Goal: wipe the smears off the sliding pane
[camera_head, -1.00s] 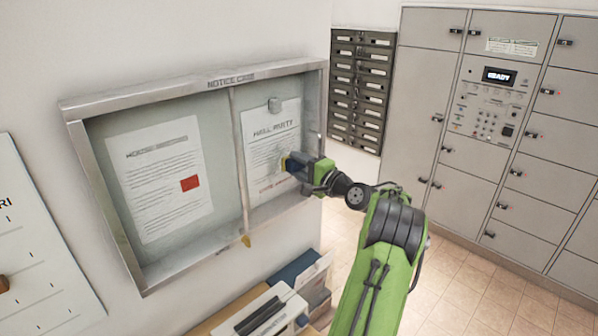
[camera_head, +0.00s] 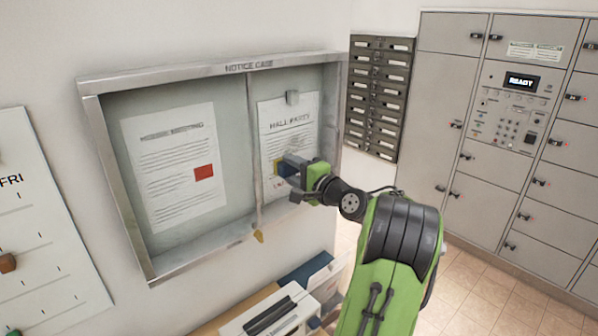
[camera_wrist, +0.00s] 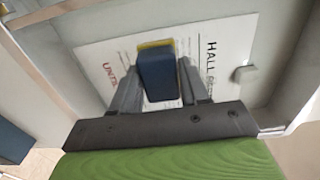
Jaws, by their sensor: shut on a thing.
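The notice case (camera_head: 215,71) hangs on the wall with a metal frame and a vertical divider. Its right half is the pane over the HALL PARTY notice (camera_head: 290,122); this notice also shows in the wrist view (camera_wrist: 225,45). My gripper (camera_head: 292,169) is in front of the lower part of that notice. In the wrist view, my gripper (camera_wrist: 158,85) is shut on a dark blue block with a yellow edge (camera_wrist: 157,73). The block's yellow face is at or very near the pane; contact cannot be told. I cannot make out smears clearly.
A MEETING notice with a red square (camera_head: 175,170) is in the left half. A small grey block (camera_head: 292,97) sits on the upper right pane. Below are a white device (camera_head: 270,312) and a blue box (camera_head: 305,270). Lockers (camera_head: 500,180) stand at right.

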